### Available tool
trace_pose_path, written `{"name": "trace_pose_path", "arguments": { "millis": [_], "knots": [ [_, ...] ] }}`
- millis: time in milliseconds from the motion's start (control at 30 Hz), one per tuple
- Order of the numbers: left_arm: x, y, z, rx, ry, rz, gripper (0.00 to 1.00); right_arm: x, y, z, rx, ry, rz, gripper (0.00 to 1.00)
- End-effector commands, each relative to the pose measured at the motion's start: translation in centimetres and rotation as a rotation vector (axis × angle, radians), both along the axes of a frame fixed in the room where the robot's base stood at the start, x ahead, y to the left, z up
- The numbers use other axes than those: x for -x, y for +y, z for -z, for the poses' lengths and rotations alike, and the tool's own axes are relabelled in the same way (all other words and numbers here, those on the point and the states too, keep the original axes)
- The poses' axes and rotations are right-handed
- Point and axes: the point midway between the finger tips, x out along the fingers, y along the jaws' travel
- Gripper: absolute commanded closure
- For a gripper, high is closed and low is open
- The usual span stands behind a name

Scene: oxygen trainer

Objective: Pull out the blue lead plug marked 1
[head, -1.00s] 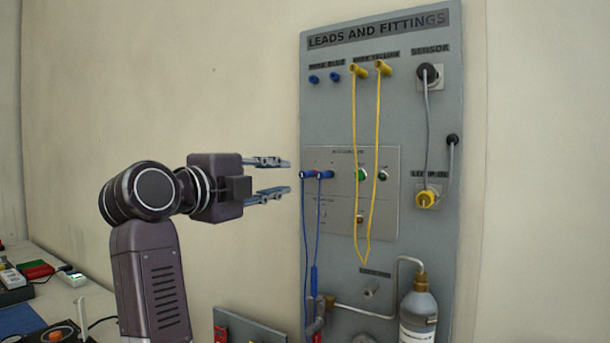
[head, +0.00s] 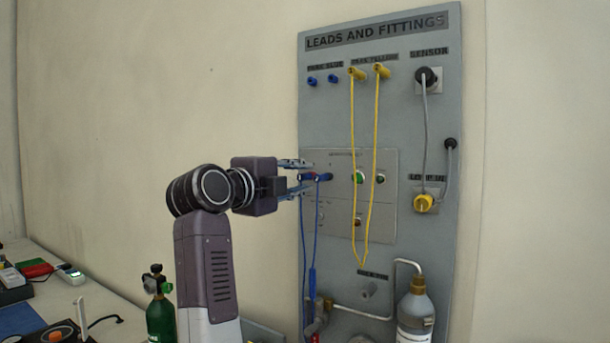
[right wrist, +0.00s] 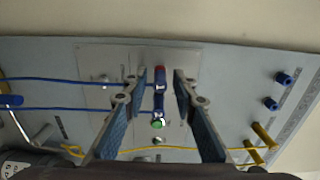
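Two blue lead plugs sit side by side in the panel's middle plate, each with a blue lead hanging down. The left plug (head: 304,177) is partly hidden by my gripper; it shows in the right wrist view (right wrist: 160,88) with a red part at its end. The right plug (head: 324,177) is close beside it and shows lower in the wrist view (right wrist: 158,112). Their number marks are too small to read. My right gripper (head: 300,177) is open, its fingers above and below the left plug; in the wrist view the fingers show gaps on both sides. My left gripper is out of view.
The grey panel (head: 400,105) carries two yellow plugs (head: 357,73) with leads hanging right of the blue plugs. Two blue parts (head: 313,81) sit at its top left. A grey bottle (head: 416,310) stands lower right. A green cylinder (head: 161,312) is by the bench.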

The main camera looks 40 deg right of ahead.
Motion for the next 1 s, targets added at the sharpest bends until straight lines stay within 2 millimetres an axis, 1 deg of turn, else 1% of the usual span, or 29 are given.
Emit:
{"name": "trace_pose_path", "arguments": {
  "millis": [367,1000],
  "knots": [
    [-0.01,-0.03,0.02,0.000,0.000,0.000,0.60,0.00,0.01,0.03,0.000,0.000,0.000,0.75],
    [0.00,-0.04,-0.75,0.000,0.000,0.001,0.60,-0.03,0.07,-0.04,0.000,0.001,-0.001,0.75]
  ]
}}
